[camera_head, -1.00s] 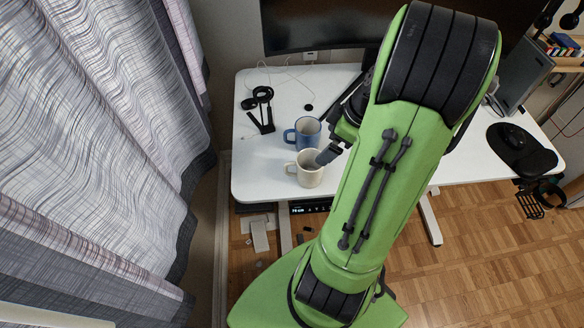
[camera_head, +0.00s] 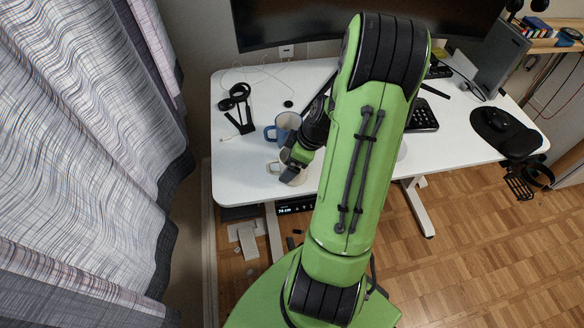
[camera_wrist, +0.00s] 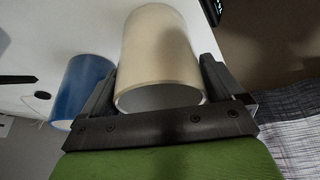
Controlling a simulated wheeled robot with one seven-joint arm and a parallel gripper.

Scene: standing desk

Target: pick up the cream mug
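The cream mug (camera_head: 274,168) stands on the white desk (camera_head: 238,180) near its front edge, partly hidden by my gripper (camera_head: 293,168) in the head view. Its handle points left there. In the wrist view the cream mug (camera_wrist: 160,50) lies between the two fingers of my gripper (camera_wrist: 158,88), one on each side. The fingers are spread wide and close to the mug's sides. Whether either finger touches it is hard to tell.
A blue mug (camera_head: 283,126) stands just behind the cream mug, and it shows beside the left finger in the wrist view (camera_wrist: 82,88). A black headset stand (camera_head: 240,112) is farther left. A monitor (camera_head: 300,20) spans the back. The desk's front left is clear.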

